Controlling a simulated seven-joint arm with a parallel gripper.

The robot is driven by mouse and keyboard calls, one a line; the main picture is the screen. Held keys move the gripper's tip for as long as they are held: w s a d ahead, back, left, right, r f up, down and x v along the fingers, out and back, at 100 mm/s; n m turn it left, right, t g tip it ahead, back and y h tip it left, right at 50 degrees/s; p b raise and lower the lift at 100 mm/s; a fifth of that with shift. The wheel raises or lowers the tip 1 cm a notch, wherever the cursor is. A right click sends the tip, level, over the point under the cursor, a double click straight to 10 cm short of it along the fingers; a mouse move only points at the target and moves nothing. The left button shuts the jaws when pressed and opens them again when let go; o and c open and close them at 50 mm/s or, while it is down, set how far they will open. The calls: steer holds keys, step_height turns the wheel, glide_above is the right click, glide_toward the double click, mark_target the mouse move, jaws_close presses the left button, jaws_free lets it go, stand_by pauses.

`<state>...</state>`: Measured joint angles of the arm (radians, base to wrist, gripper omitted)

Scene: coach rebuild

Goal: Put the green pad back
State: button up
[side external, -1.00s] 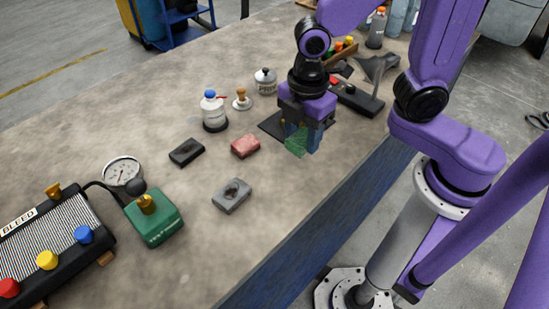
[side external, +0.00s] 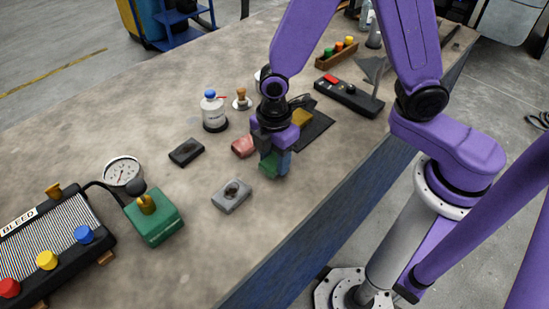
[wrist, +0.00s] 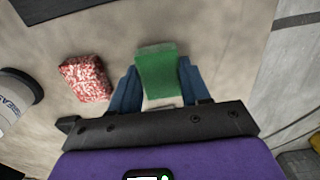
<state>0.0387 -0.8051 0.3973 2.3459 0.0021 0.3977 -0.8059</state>
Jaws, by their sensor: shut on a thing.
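The green pad (wrist: 158,72) sits between the two blue fingers of my gripper (wrist: 157,85) in the wrist view. My gripper is shut on it. In the side view my gripper (side external: 273,166) points down over the bench with the green pad (side external: 267,158) partly hidden by the fingers. The pad's height above the bench is hard to judge. The red pad (side external: 243,146) lies just left of the gripper; it also shows in the wrist view (wrist: 86,78). A grey pad (side external: 232,196) and a black pad (side external: 187,152) lie farther left.
A dark mat (side external: 319,133) with a yellow item (side external: 301,118) lies behind the gripper. A bottle (side external: 213,112) stands left of it. A black switch box (side external: 348,96) is at the back right. The gauge (side external: 123,171) and green box (side external: 154,217) stand at the left front.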

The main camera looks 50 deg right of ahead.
mark_target(275, 160)
steer(key=shift+f, duration=0.35)
steer(key=shift+f, duration=0.2)
steer(key=o, duration=1)
step_height(275, 160, up, 12)
steer(key=s+d+m, duration=0.1)
steer(key=s+d, duration=0.3)
steer(key=s, duration=0.1)
steer(key=s+d+r+m, duration=0.1)
steer(key=s+d+m, duration=0.1)
steer(key=s+d, duration=0.2)
steer(key=s+d+r+m, duration=0.1)
steer(key=s+d+m, duration=0.1)
steer(key=s+d, duration=0.2)
steer(key=shift+s+d, duration=0.15)
steer(key=shift+s, duration=0.65)
steer(key=shift+s+d, duration=0.15)
steer(key=shift+s, duration=0.65)
